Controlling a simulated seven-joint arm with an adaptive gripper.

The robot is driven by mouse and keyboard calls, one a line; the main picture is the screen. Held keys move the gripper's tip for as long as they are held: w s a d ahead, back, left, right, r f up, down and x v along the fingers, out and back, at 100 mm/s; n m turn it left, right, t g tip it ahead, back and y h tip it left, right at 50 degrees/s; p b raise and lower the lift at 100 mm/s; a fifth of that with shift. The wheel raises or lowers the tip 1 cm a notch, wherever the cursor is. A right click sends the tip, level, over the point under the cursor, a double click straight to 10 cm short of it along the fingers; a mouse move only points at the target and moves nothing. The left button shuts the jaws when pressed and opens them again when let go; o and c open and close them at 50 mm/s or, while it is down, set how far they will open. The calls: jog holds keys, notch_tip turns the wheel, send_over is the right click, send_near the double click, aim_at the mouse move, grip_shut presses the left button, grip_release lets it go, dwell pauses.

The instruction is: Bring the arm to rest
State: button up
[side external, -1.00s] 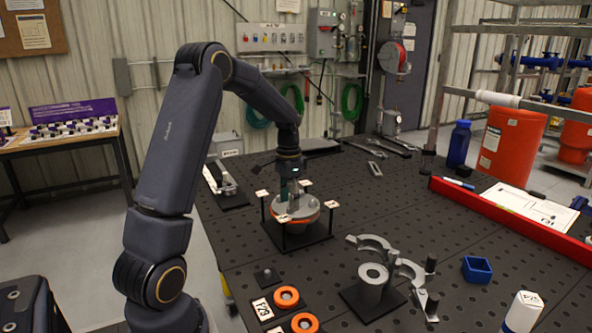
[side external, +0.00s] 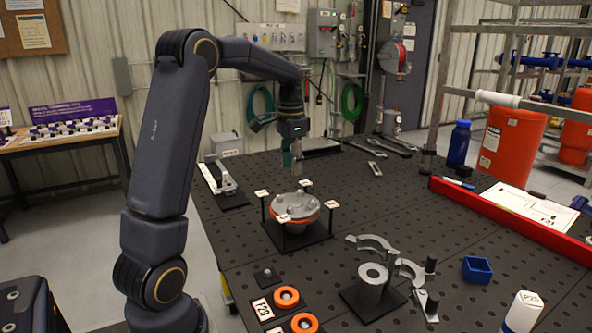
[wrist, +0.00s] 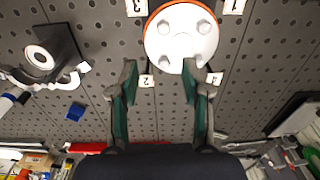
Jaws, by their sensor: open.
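My gripper (side external: 291,161) is raised above the dark perforated bench in the side view, above and behind a round grey cover with an orange rim (side external: 296,209). It is apart from the cover. The cover sits on a black stand (side external: 298,238) with several small numbered tags on posts around it. In the wrist view my gripper (wrist: 160,75) shows two fingers with green inner pads, spread apart with nothing between them. The round cover (wrist: 181,34) lies beyond the fingertips there.
Grey clamp halves (side external: 411,270) and a grey cylinder on a black base (side external: 372,283) stand to the right. A blue box (side external: 477,269), orange rings (side external: 287,297) and a red tray (side external: 510,217) are nearby. A grey bracket (side external: 222,182) lies at the left edge. The middle right of the bench is clear.

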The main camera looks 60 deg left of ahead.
jog(key=s+d+r+m+t, duration=0.1)
jog(key=s+d+r, duration=0.1)
jog(key=d+r, duration=0.45)
jog(key=s+d+r+m+t, duration=0.2)
jog(key=s+d+r, duration=0.1)
jog(key=d, duration=0.6)
jog(key=s+d+f+n+t, duration=0.2)
jog(key=s+d+f+n, duration=0.1)
jog(key=s+d+f, duration=0.5)
jog(key=s, duration=0.2)
jog(key=shift+s+d, duration=0.15)
jog(key=shift+s, duration=0.15)
